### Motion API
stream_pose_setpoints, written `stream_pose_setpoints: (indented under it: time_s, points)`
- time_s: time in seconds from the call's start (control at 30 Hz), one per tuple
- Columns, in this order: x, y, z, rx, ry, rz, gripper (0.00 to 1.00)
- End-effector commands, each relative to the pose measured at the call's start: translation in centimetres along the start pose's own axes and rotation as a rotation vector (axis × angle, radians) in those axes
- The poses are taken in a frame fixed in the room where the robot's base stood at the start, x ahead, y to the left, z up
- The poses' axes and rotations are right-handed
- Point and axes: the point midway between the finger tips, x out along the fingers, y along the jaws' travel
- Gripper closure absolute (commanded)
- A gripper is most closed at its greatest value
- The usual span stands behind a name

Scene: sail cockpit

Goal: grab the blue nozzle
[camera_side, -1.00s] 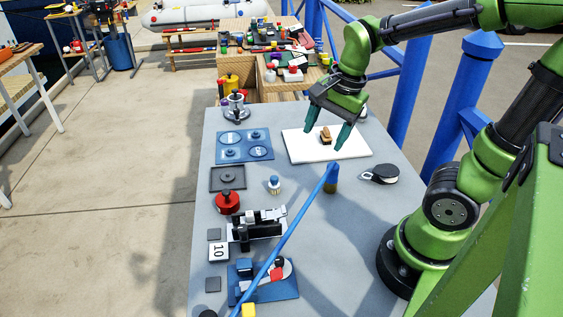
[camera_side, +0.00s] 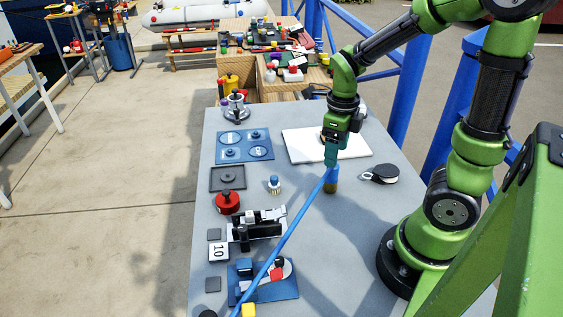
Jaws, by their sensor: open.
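The blue nozzle (camera_side: 332,174) stands on the grey table with a brownish-olive lower part. A long blue hose or rod (camera_side: 290,232) slants from it to the lower left. My gripper (camera_side: 331,162) points down right at the nozzle's top and is open. Its fingers are seen nearly edge-on, so I cannot tell whether they are around the nozzle or just above it.
A white board (camera_side: 300,146) lies behind my gripper. A black and white round item (camera_side: 380,174) is to the right. Blue plates (camera_side: 245,146), a red round pot (camera_side: 228,202) and a small blue-capped bottle (camera_side: 274,185) stand to the left.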

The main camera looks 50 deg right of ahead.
Motion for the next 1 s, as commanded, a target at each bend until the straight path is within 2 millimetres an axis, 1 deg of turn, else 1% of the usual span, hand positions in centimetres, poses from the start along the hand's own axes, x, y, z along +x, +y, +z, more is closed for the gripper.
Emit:
stream_pose_setpoints:
  time_s: [0.03, 0.2, 0.3, 0.47, 0.67, 0.8, 1.0]
  points:
    - [1.2, 0.0, -0.1, 0.000, 0.008, 0.002, 0.32]
    - [4.3, 0.0, 0.0, -0.001, 0.006, 0.002, 0.32]
    - [5.2, 0.0, 0.0, -0.001, 0.002, 0.001, 0.32]
    - [6.1, -0.1, 0.1, 0.000, 0.002, 0.001, 0.32]
    - [8.7, -0.6, 0.5, 0.002, 0.005, 0.001, 0.32]
    - [10.4, -0.6, 0.5, -0.002, 0.003, 0.001, 0.32]
    - [10.8, -0.5, 0.6, -0.002, -0.002, 0.000, 0.32]
